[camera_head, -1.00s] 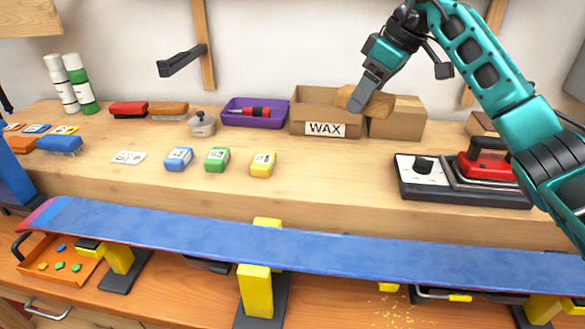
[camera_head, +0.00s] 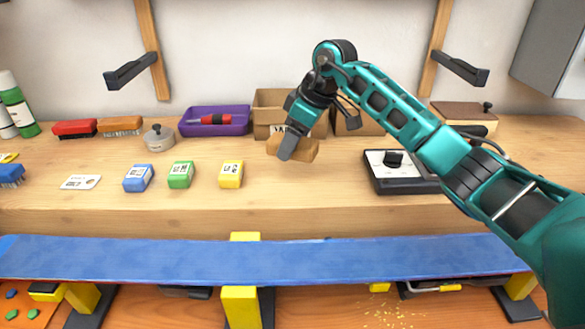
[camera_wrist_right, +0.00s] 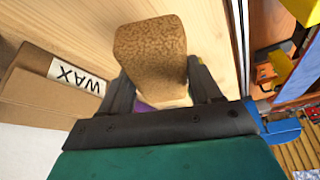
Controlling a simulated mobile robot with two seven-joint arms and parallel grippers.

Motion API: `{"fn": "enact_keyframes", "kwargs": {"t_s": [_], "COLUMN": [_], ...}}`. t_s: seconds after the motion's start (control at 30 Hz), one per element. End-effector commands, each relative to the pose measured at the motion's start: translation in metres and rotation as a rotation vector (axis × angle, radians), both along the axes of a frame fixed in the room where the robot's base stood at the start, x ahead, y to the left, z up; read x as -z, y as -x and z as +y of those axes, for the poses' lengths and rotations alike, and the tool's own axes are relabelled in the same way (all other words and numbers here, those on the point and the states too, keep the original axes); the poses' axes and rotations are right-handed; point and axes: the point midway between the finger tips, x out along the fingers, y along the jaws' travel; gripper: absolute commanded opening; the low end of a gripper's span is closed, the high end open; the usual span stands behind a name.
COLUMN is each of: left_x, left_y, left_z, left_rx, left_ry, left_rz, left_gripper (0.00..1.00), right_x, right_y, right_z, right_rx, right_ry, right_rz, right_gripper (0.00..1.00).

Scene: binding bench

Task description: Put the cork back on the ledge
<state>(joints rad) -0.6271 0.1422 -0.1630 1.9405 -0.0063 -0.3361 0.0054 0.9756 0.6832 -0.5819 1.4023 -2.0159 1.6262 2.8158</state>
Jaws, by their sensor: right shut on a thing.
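My right gripper (camera_head: 291,147) is shut on the cork (camera_head: 303,148), a brown speckled block. It holds the cork in front of the cardboard WAX box, over the wooden ledge (camera_head: 330,182). In the right wrist view the cork (camera_wrist_right: 151,55) sits between the two dark fingers (camera_wrist_right: 160,85). The head view does not clearly show whether the cork touches the ledge. My left gripper is not in view.
The WAX box (camera_head: 270,105) stands behind the cork. Yellow (camera_head: 231,174), green (camera_head: 181,174) and blue (camera_head: 138,178) blocks lie to its left. A purple tray (camera_head: 214,119) is behind them. A control unit (camera_head: 400,172) lies right. A blue board (camera_head: 300,260) spans the front.

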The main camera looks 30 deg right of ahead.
Motion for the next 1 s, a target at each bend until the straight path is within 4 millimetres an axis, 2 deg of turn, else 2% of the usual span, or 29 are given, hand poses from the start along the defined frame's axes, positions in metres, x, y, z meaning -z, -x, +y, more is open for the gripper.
{"fn": "enact_keyframes", "kwargs": {"t_s": [0.03, 0.33, 0.53, 0.93, 0.97, 1.0], "left_x": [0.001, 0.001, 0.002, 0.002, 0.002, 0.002], "left_y": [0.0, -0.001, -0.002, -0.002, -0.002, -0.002], "left_z": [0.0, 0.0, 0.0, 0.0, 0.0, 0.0], "left_rx": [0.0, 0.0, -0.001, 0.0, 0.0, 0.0], "left_ry": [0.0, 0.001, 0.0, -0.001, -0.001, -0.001], "left_rz": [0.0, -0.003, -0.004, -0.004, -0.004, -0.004], "left_gripper": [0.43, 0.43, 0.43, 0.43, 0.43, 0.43], "right_x": [0.011, 0.035, 0.065, 0.071, 0.072, 0.072], "right_y": [0.001, 0.0, 0.0, 0.0, 0.0, 0.0], "right_z": [0.0, 0.0, 0.001, 0.0, 0.0, 0.0], "right_rx": [0.0, 0.001, 0.001, 0.0, 0.0, 0.0], "right_ry": [-0.001, -0.001, -0.002, -0.001, -0.001, 0.0], "right_rz": [0.004, 0.001, 0.003, 0.001, 0.001, 0.0], "right_gripper": [0.35, 0.35, 0.35, 0.35, 0.64, 0.68]}}
